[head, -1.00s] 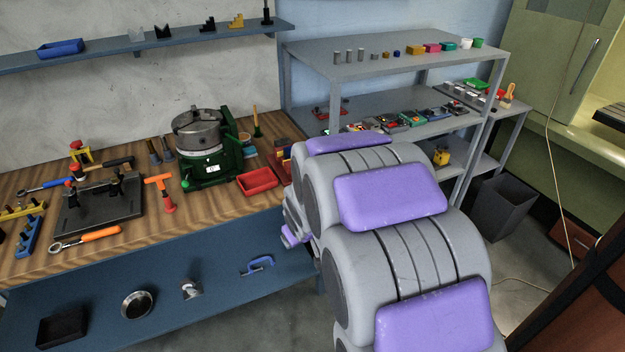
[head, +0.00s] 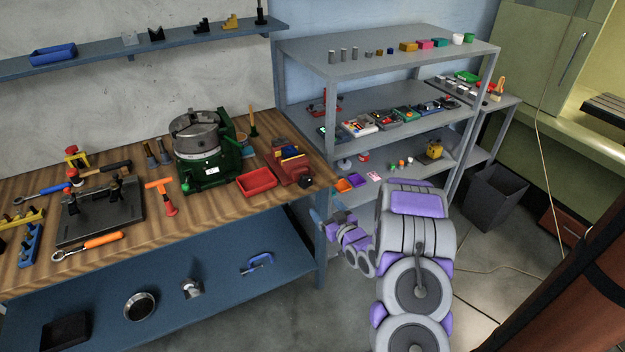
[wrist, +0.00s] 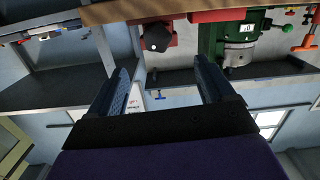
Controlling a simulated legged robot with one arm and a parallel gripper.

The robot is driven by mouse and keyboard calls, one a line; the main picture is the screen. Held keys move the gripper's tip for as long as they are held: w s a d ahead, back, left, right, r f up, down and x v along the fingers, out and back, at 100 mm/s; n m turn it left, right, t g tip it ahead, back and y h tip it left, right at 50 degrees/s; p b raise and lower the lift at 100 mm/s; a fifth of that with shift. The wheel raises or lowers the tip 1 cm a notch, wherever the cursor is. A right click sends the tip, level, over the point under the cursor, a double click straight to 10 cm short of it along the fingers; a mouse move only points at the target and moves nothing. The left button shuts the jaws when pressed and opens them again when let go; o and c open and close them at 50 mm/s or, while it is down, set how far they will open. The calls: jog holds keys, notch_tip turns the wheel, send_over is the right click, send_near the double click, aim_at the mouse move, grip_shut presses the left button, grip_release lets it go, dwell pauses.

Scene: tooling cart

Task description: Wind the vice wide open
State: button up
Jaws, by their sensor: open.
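The vice (head: 286,166) is red and sits at the right front corner of the wooden bench, with small coloured pieces at its top. Its black round knob (head: 305,181) faces outward over the bench edge. In the wrist view, which is upside down, the red vice (wrist: 187,16) and its black knob (wrist: 157,38) show at the top, beyond the fingers. My gripper (wrist: 165,62) is open and empty, with the knob lying roughly between its fingertips but farther off. In the head view my gripper (head: 322,217) is small, just off the bench corner below the knob. The jaw gap is unclear.
A red tray (head: 257,181) lies left of the vice, and a green rotary table (head: 207,172) stands behind it. Grey shelves (head: 400,47) with small parts stand at the right. A lower blue shelf (head: 220,300) runs under the bench. Open floor lies in front.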

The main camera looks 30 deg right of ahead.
aim_at(307, 182)
jog(key=shift+m+t, duration=0.3)
jog(key=shift+t, duration=0.2)
jog(key=w+b, duration=0.3)
jog(key=w, duration=1.3)
jog(key=shift+w+f, duration=0.1)
jog(key=shift+w, duration=0.15)
jog(key=shift+c, duration=0.3)
jog(key=c, duration=0.9)
